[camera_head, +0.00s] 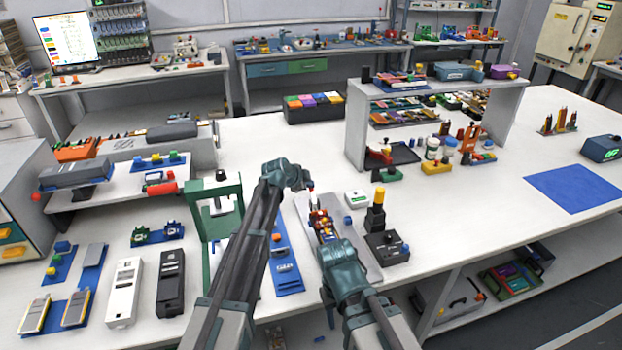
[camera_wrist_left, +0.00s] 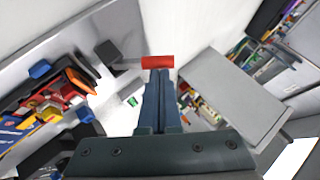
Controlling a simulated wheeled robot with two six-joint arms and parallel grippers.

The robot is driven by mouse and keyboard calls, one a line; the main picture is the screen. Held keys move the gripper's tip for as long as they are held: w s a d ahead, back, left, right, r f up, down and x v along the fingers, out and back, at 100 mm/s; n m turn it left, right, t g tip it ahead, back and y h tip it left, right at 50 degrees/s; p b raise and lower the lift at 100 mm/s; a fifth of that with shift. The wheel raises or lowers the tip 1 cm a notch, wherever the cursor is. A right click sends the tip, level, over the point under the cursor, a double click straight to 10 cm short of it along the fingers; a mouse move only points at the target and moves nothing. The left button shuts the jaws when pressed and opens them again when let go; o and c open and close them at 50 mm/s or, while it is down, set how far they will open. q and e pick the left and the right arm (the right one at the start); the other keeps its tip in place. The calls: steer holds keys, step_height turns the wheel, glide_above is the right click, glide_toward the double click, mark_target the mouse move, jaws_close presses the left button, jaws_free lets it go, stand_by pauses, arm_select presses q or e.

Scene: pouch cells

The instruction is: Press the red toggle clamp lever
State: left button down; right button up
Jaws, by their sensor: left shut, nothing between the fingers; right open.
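My left gripper (camera_head: 308,186) is shut with nothing between its fingers, above the back end of the fixture. In the left wrist view its closed fingers (camera_wrist_left: 160,80) point at a red bar (camera_wrist_left: 157,62), which looks like the red lever end. The bar lies right at the fingertips; I cannot tell if they touch. In the head view a small red part (camera_head: 311,197) shows just below these fingers. The fixture, with red, orange and yellow parts (camera_head: 322,222), sits on a grey plate (camera_head: 369,262). My right gripper (camera_head: 327,242) is open low at the fixture's near end, its fingertips mostly hidden.
A green press frame (camera_head: 229,190) stands left of my left arm, with a blue tray (camera_head: 289,277) between it and the fixture. A black box with a yellow-topped post (camera_head: 387,248) is close on the right. A white shelf (camera_head: 357,130) stands behind.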

arm_select(q)
steer(key=shift+w+a+f+n+g+p, duration=0.1)
steer(key=shift+w+n+g+p, duration=0.1)
steer(key=shift+w+g, duration=0.25)
steer(key=shift+w+a+f+n+g+p, duration=0.1)
steer(key=shift+w+g+p, duration=0.1)
steer(key=shift+w+g, duration=0.2)
steer(key=shift+w+a+f+n+g+h, duration=0.15)
steer(key=shift+w+f+n+g+h, duration=0.25)
steer(key=shift+g, duration=0.25)
steer(key=shift+w+a+f+n+g, duration=0.15)
steer(key=shift+w+f+n+g, duration=0.3)
steer(key=shift+g, duration=0.75)
steer(key=shift+f, duration=0.3)
steer(key=shift+b, duration=0.35)
arm_select(e)
steer(key=shift+r, duration=0.35)
arm_select(q)
steer(key=shift+w+f, duration=0.1)
steer(key=shift+w, duration=0.05)
